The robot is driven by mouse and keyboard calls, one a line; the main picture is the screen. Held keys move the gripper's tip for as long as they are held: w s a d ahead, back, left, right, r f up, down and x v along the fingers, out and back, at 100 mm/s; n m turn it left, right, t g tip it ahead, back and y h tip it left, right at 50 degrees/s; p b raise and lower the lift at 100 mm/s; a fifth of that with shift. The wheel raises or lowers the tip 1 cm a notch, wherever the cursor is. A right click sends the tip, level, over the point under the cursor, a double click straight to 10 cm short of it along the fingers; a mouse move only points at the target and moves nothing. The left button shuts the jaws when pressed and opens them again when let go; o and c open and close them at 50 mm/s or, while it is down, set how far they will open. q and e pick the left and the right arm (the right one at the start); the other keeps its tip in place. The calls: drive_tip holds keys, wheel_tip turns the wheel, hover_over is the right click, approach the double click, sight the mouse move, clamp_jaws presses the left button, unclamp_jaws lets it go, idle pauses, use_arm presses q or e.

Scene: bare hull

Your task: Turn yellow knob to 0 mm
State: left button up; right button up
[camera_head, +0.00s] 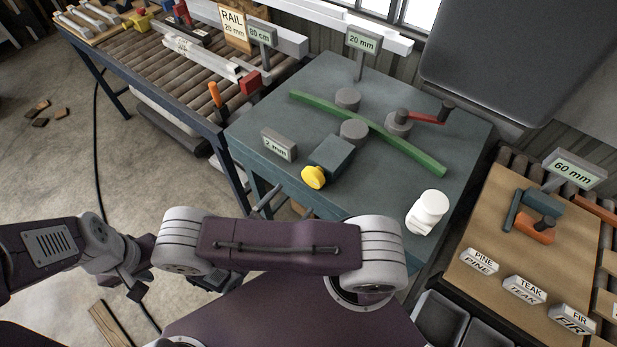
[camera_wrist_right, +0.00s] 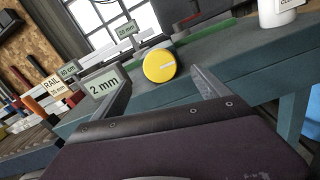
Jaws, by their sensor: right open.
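The yellow knob (camera_head: 313,177) sits on the front of a dark teal block on the bench, and its round face shows in the right wrist view (camera_wrist_right: 159,66) with a pale line across it. The display (camera_head: 279,145) beside it reads 2 mm and also shows in the right wrist view (camera_wrist_right: 101,85). My right gripper (camera_wrist_right: 161,79) is open and empty, its two fingers pointing toward the knob, which appears beyond and between the tips, apart from them. In the head view my arm mostly hides it. My left gripper (camera_head: 136,290) hangs low over the floor at left; its jaws are unclear.
A green strip (camera_head: 370,130) lies between grey rollers on the teal bench (camera_head: 240,130). A 20 mm sign (camera_head: 362,42) stands behind. A wooden table with labelled blocks is at right, a roller conveyor at left.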

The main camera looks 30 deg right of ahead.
sight(311, 180)
drive_tip(key=p+x, duration=0.2)
drive_tip(key=x, duration=0.6)
drive_tip(key=shift+w+d, duration=0.1)
drive_tip(key=shift+d, duration=0.15)
drive_tip(key=shift+w+d, duration=0.15)
drive_tip(key=shift+w, duration=0.1)
drive_tip(key=shift+f, duration=0.1)
drive_tip(key=c, duration=1.4)
